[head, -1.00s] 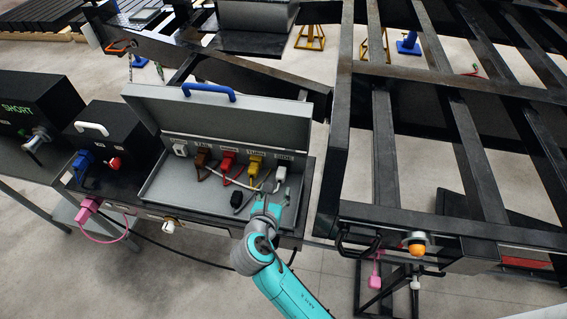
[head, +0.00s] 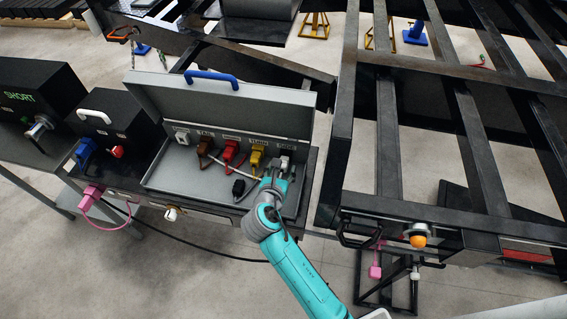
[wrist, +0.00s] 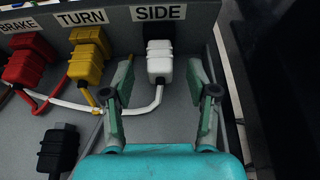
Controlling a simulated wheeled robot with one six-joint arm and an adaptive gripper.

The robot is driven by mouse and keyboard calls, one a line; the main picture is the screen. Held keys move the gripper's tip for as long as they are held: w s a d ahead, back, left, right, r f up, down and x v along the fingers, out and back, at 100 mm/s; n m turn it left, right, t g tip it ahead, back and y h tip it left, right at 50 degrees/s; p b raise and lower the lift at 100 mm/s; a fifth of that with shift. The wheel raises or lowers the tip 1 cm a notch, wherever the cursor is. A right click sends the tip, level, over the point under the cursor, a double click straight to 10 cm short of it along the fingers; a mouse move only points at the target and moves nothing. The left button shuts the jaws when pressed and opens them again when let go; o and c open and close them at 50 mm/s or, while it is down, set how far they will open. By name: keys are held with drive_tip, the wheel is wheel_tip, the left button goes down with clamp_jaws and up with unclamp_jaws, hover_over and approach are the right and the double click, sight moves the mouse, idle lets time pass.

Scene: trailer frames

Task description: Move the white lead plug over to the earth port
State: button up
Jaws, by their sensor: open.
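The white lead plug (wrist: 160,69) sits in the port labelled SIDE, at the right end of the open grey case. It also shows at the head view's right end of the plug row (head: 284,160), partly hidden by my gripper. My gripper (wrist: 161,86) is open, with one finger on each side and just in front of the plug; I cannot tell whether either touches it. The white cable curves left from the plug. A pale socket (head: 182,138) is at the left end of the row; its label is not readable, so I cannot tell whether it is the earth port.
Brown (head: 205,147), red (wrist: 28,60) and yellow (wrist: 88,55) plugs stand left of the white one. A black plug (wrist: 58,150) lies on the case floor. The raised lid (head: 225,105) is behind the row. Black trailer frames (head: 345,150) stand to the right.

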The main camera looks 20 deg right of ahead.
sight(282, 168)
drive_tip(key=shift+x, duration=1.75)
clamp_jaws()
drive_tip(key=shift+s+a, duration=0.55)
drive_tip(key=shift+s, duration=0.3)
drive_tip(key=shift+s+a, duration=0.55)
drive_tip(key=shift+s, duration=0.25)
drive_tip(key=shift+s+a, duration=0.55)
drive_tip(key=shift+s, duration=0.3)
drive_tip(key=shift+a+r, duration=0.1)
drive_tip(key=shift+r, duration=0.05)
